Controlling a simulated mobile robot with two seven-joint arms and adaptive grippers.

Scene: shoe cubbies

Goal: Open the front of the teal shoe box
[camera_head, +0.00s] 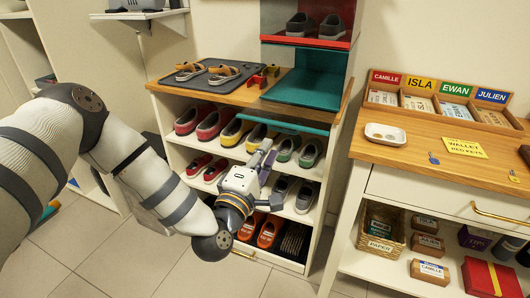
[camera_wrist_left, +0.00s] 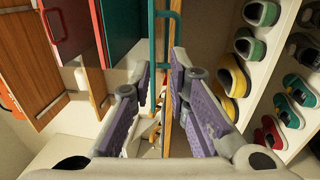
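The teal shoe box (camera_head: 305,88) stands on the right of the wooden cubby top, under a red box. A dark teal upper part and a brighter flat lower surface show; I cannot tell whether the latter is its floor or a lowered front. A thin teal bar (camera_head: 295,127) runs just in front of the wooden edge; it looks like a handle in the left wrist view (camera_wrist_left: 176,35). My left gripper (camera_head: 267,150) is just below the bar. Its purple fingers are apart (camera_wrist_left: 161,75), with the bar around their tips; contact is unclear. My right gripper is not in view.
The red box (camera_head: 305,41) above holds grey shoes. A dark mat (camera_head: 210,82) with sandals and a red handle-like piece (camera_head: 264,75) are left of the teal box. Shoe shelves lie below. A wooden counter (camera_head: 400,151) with a drawer stands right.

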